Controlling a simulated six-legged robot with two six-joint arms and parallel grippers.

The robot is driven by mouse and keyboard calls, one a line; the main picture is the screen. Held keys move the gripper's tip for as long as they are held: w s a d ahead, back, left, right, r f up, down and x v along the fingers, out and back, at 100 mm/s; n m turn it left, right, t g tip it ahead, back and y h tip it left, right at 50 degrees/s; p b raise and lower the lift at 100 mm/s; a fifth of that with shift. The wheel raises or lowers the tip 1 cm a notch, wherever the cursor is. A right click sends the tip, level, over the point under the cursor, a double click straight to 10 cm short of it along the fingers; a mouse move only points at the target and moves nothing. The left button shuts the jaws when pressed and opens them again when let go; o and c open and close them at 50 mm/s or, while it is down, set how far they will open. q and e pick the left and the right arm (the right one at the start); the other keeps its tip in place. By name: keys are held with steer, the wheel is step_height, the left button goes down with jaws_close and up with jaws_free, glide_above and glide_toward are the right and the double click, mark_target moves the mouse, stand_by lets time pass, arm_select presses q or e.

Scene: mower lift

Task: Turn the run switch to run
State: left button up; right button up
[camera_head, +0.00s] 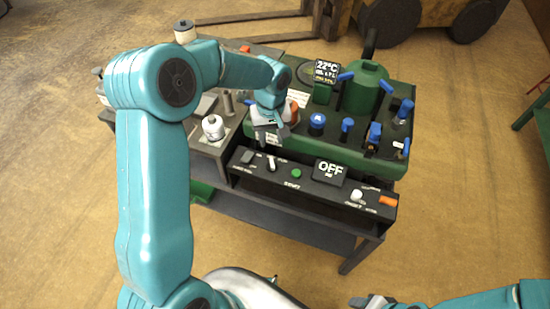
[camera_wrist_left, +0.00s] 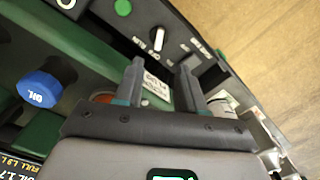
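The run switch (camera_head: 271,163) is a small knob with a white bar near the left end of the black control panel (camera_head: 318,192). In the left wrist view the switch (camera_wrist_left: 158,38) shows clearly, with OFF and RUN lettering beside it. I cannot tell surely which mark its bar points at. A display (camera_head: 330,171) on the panel reads OFF. My left gripper (camera_head: 268,137) hangs just behind and above the switch. In the left wrist view its fingers (camera_wrist_left: 160,66) are apart with nothing between them, short of the switch. My right gripper (camera_head: 372,301) shows only partly at the bottom edge.
A green button (camera_head: 296,173), a white knob (camera_head: 356,195) and an orange switch (camera_head: 388,201) sit along the panel. Behind it stands the green machine (camera_head: 365,90) with several blue caps and handles. A white-topped knob (camera_head: 213,127) stands on the bench at left.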

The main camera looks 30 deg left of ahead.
mark_target(272, 164)
arm_select(q)
step_height(272, 164, down, 12)
steer(key=shift+r+p, duration=0.25)
steer(key=shift+p, duration=0.25)
steer(key=shift+d, duration=0.1)
jaws_close()
